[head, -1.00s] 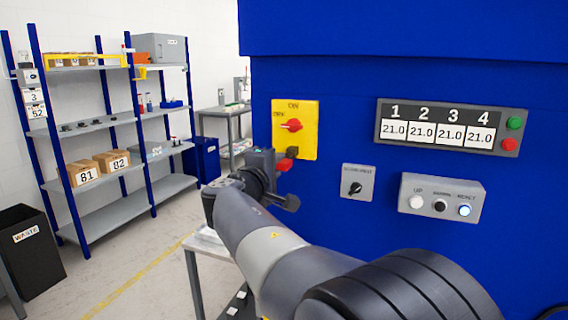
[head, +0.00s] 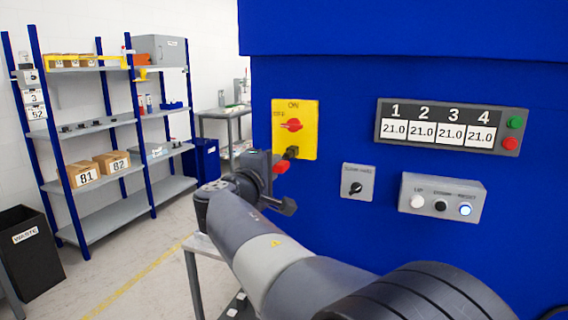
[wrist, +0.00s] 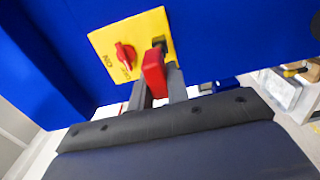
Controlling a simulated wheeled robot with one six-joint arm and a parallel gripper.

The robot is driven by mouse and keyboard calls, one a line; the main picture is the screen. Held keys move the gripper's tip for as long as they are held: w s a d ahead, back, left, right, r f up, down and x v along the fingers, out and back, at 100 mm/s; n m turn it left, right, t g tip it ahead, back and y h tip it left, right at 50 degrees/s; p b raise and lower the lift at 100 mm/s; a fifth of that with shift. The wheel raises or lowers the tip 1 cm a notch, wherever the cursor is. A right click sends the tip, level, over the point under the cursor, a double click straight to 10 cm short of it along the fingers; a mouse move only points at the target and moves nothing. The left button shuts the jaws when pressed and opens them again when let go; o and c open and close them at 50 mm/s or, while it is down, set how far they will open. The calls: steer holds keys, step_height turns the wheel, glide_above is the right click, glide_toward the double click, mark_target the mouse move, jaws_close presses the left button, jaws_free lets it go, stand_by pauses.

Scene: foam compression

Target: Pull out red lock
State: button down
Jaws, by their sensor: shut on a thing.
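The red lock (wrist: 154,72) sits between the two fingers of my gripper (wrist: 160,84), which is shut on it. Its dark top end lies at the edge of the yellow switch plate (wrist: 118,42); I cannot tell whether they touch. In the head view the red lock (head: 281,167) shows just below the yellow plate (head: 284,116), beside my gripper (head: 272,164). A red knob (head: 291,125) on the plate points toward OFF. The fingertips are partly hidden in the head view.
The blue machine wall (head: 330,230) carries a four-number display (head: 452,125), a small black selector (head: 357,183) and a button box (head: 441,196). Shelves with boxes (head: 98,172) stand at the left. A grey table (head: 205,250) is below my arm.

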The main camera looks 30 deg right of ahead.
steer(key=shift+b+v, duration=0.55)
steer(key=shift+v, duration=1.5)
